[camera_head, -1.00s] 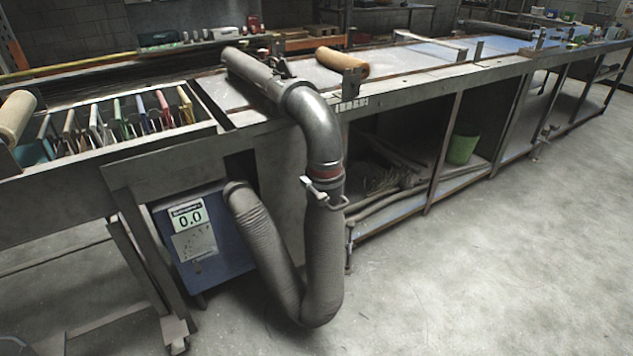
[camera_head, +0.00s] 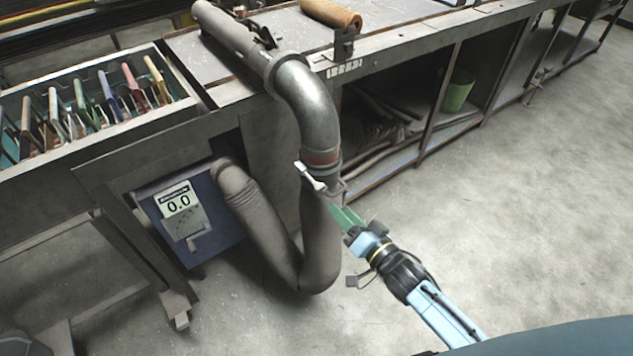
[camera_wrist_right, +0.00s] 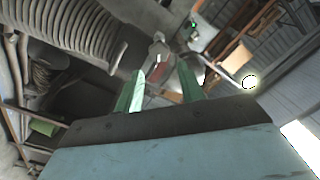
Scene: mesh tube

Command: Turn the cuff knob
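The cuff knob (camera_head: 309,176) is a pale T-shaped handle on the cuff, below the reddish band where the metal elbow pipe (camera_head: 308,105) meets the grey corrugated hose (camera_head: 319,248). My right gripper (camera_head: 338,212) has green fingers and is just right of and below the knob, apparently not touching it. In the right wrist view the two green fingers (camera_wrist_right: 162,92) stand apart with nothing between them. The knob (camera_wrist_right: 158,50) shows past their tips there, and the hose (camera_wrist_right: 75,25) is at upper left. My left gripper is not in view.
A blue box (camera_head: 190,222) with a 0.0 display stands left of the hose. The metal bench (camera_head: 240,70) carries a tan roll (camera_head: 330,14) and a tray of coloured-handled tools (camera_head: 95,105). A green bin (camera_head: 457,92) sits on the lower shelf. The floor at right is clear.

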